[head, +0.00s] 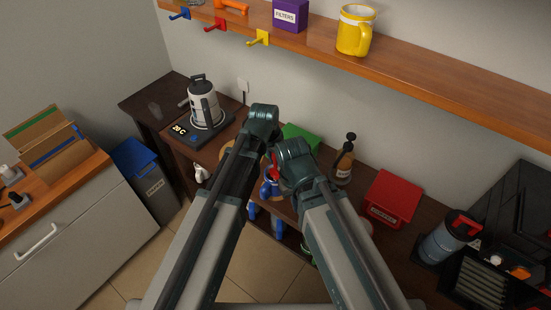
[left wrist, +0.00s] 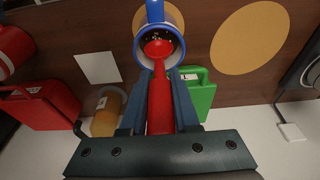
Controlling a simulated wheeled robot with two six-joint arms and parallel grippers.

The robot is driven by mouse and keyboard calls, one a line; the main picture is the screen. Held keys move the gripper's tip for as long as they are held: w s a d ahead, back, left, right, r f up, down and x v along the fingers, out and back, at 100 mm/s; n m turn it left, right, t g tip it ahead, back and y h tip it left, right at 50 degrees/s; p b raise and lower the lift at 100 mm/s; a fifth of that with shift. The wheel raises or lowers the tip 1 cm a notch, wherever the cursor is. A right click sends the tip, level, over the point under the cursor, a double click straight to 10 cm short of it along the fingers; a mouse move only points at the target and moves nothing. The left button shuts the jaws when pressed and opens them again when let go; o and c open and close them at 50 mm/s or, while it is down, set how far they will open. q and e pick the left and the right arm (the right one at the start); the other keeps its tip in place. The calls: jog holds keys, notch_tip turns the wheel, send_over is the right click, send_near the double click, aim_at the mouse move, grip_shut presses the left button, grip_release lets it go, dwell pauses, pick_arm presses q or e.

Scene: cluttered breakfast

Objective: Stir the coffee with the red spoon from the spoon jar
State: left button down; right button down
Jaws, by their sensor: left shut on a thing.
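My left gripper (left wrist: 160,78) is shut on the handle of a red spoon (left wrist: 160,108), seen in the left wrist view. The spoon's bowl lies inside the rim of a blue mug (left wrist: 155,12) with a white inside and dark contents. I cannot tell how deep the bowl reaches. In the head view the blue mug (head: 268,190) and a bit of red show beside my right arm, and my left gripper's fingers are hidden behind the arms. My right gripper's fingers are also hidden there. I cannot make out the spoon jar.
A green box (left wrist: 203,98), a pump bottle (head: 343,165) and a red container (head: 393,197) stand near the mug. A tan round mat (left wrist: 250,38) lies bare. A shelf (head: 450,95) runs above.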

aim_at(276, 168)
pick_arm(q)
jog(key=shift+s+a+b+x, duration=0.1)
jog(key=shift+s+b+x, duration=0.05)
jog(key=shift+b+x, duration=0.65)
jog(key=shift+s+a+b+x, duration=0.15)
jog(key=shift+b+x, duration=0.6)
jog(key=shift+x, duration=0.15)
jog(key=shift+s+a+b+x, duration=0.1)
jog(key=shift+s+b+x, duration=0.1)
jog(key=shift+b+x, duration=0.6)
jog(key=shift+f, duration=0.15)
jog(key=shift+d, duration=0.1)
